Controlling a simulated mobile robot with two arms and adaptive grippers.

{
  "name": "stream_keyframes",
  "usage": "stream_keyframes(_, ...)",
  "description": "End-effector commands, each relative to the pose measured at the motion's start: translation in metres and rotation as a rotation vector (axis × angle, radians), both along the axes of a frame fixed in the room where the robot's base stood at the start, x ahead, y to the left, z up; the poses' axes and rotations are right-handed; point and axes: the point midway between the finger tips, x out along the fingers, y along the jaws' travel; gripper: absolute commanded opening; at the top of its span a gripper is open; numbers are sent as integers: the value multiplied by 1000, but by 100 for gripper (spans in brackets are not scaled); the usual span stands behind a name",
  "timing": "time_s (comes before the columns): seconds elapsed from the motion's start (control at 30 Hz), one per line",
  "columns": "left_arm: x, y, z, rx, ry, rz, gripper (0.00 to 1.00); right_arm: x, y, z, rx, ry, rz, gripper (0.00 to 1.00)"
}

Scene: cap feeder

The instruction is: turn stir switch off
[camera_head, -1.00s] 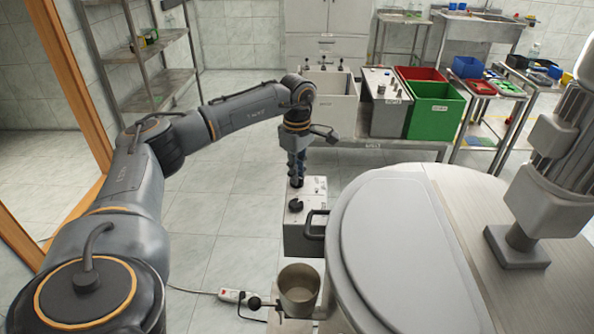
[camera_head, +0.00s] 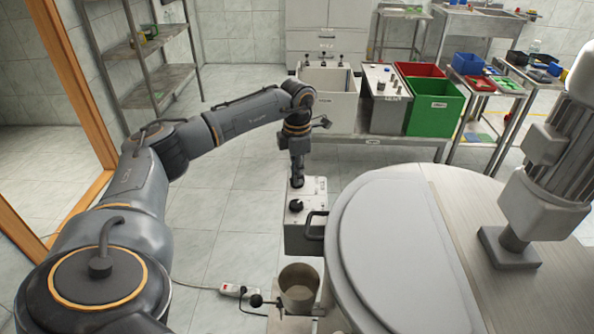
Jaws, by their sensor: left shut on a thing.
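A light grey control box (camera_head: 304,230) stands left of the large round machine, with black knobs on its top. The nearer black knob (camera_head: 296,205) is in plain view. My left gripper (camera_head: 297,180) points down at the box's far part and is shut on the farther switch, which its fingers mostly hide. The labels on the box are too small to read. My right gripper is not in view.
The round grey lid (camera_head: 400,250) of the machine fills the right front, with a black handle at its left. A metal cup (camera_head: 299,288) and a power strip (camera_head: 238,290) are below the box. Red (camera_head: 419,69) and green (camera_head: 433,107) bins stand behind.

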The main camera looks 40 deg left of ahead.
Motion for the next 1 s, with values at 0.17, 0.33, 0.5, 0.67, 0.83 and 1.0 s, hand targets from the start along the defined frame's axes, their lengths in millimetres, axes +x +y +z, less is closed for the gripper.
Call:
stream_keyframes(0.17,0,0,2,0,-1,160,0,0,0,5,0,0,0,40)
stream_keyframes(0.33,0,0,2,0,-2,290,0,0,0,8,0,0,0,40)
stream_keyframes(0.5,1,1,2,1,-3,387,0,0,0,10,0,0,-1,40)
stream_keyframes(0.67,1,1,1,1,-3,447,0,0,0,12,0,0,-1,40)
stream_keyframes(0.83,1,1,1,1,-3,480,0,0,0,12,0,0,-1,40)
stream_keyframes(1.0,1,1,1,0,-3,490,0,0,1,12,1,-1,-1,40)
